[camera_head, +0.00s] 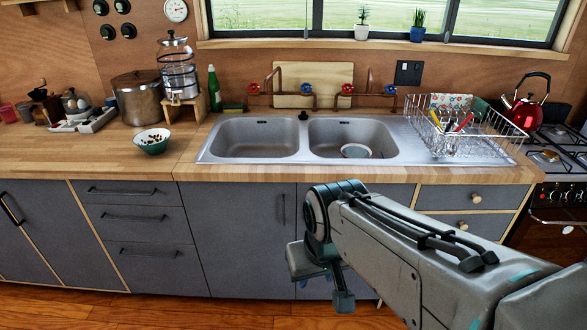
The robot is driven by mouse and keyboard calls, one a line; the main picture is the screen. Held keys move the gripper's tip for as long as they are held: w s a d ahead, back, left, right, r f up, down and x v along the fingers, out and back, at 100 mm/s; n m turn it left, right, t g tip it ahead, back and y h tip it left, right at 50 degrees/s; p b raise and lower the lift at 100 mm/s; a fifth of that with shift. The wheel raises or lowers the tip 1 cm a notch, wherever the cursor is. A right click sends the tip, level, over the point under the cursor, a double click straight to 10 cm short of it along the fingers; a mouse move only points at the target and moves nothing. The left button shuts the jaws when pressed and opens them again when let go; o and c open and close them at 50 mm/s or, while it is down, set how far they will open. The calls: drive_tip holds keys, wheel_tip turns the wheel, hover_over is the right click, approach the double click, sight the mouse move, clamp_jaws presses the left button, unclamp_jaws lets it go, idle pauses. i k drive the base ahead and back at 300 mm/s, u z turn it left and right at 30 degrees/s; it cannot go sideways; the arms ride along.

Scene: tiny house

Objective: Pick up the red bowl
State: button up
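I see no bowl that is plainly red. A small bowl (153,146) with a dark green outside and a pale inside with dark and reddish specks stands upright on the wooden counter, left of the sink. A pale round dish (356,151) lies in the right sink basin; I cannot tell if it is a bowl or a plate. My gripper (343,298) hangs at the end of my arm in front of the grey cabinets, below counter height and apart from both dishes. Its fingers are too small and turned away to show whether they are open.
The double sink (255,137) is set in the wooden counter (90,160). A wire dish rack (465,135) stands right of it, a red kettle (525,108) on the stove. A steel pot (141,98) and glass dispenser (178,72) stand behind the green bowl. The counter's front left is clear.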

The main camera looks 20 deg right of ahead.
sight(345, 153)
drive_tip(key=z, duration=1)
drive_tip(key=i, duration=1.5)
drive_tip(key=z, duration=0.55)
drive_tip(key=k, duration=1)
drive_tip(key=u, duration=0.6)
drive_tip(key=i, duration=0.6)
